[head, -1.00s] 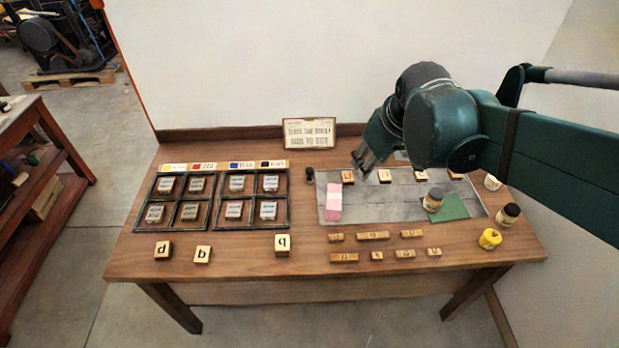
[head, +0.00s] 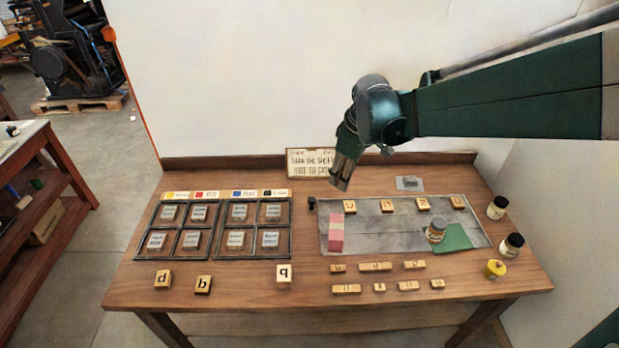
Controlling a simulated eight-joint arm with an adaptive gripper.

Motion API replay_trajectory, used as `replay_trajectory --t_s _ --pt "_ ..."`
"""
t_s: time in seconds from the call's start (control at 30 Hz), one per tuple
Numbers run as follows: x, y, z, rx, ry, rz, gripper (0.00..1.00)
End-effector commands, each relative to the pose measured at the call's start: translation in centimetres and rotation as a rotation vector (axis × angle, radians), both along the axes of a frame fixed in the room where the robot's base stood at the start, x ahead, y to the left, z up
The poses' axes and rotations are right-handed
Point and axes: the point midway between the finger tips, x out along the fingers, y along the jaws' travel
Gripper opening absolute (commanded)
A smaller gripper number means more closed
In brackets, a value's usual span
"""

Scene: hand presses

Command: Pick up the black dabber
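A small black object (head: 312,204), which looks like the black dabber, stands upright on the table just left of the grey metal plate. My gripper (head: 341,182) points down above the back of the table, a little to the right of this object and apart from it. I see nothing held in it, but its finger gap is too small to make out.
Jars (head: 512,245) stand at the right. A divided black tray (head: 211,230) lies left; a sign (head: 312,162) stands behind.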

Motion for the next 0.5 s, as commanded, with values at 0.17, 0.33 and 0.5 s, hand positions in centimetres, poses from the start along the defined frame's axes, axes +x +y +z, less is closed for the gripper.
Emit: replay_trajectory --t_s 0.17,0.33,0.5 --pt "2.5 1.1 -1.8 -0.014 0.025 0.084 0.36" --pt "4.6 2.1 -3.8 -0.026 0.050 0.167 0.36" --pt "6.6 3.2 -6.0 -0.035 0.073 0.251 0.36"
